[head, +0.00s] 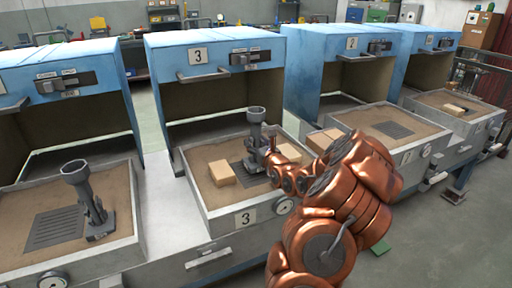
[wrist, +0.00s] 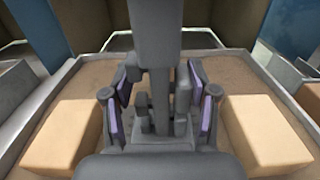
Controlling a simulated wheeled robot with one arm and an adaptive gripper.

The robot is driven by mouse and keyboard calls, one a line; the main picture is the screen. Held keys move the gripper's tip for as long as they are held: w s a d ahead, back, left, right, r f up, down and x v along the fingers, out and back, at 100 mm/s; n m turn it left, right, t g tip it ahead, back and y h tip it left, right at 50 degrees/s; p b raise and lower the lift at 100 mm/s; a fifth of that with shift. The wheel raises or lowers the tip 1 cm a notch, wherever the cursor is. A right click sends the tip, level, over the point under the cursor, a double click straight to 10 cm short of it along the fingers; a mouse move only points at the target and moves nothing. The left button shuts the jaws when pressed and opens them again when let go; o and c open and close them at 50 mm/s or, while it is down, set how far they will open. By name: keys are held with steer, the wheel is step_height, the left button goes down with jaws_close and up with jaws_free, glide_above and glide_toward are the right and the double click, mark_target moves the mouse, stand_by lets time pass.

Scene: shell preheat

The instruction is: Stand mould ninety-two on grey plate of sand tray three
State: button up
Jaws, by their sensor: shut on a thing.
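A dark grey mould (head: 256,116) with a cup-like top stands upright over sand tray three (head: 213,216), marked by a "3" plate. My gripper (head: 263,158) is shut on its lower part from the right. In the wrist view the mould (wrist: 155,45) rises between the fingers of my gripper (wrist: 160,105), with pads on both sides. The grey plate (head: 240,171) of the tray lies under and just left of the mould. The mould hides part of the plate, and I cannot tell whether its base touches it. No number is readable on the mould.
Tan blocks flank the plate, one left (head: 222,173) and one right (head: 289,153); both show in the wrist view. A similar mould (head: 83,190) stands in the left tray, beside its grey plate (head: 55,227). A blue hood (head: 215,60) opens behind tray three.

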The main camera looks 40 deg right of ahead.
steer(key=shift+f, duration=0.75)
steer(key=shift+f, duration=0.1)
steer(key=o, duration=1.5)
steer(key=shift+o, duration=0.2)
steer(key=shift+s, duration=0.25)
steer(key=v, duration=1.1)
steer(key=shift+s+a+b, duration=0.2)
steer(key=shift+b, duration=0.15)
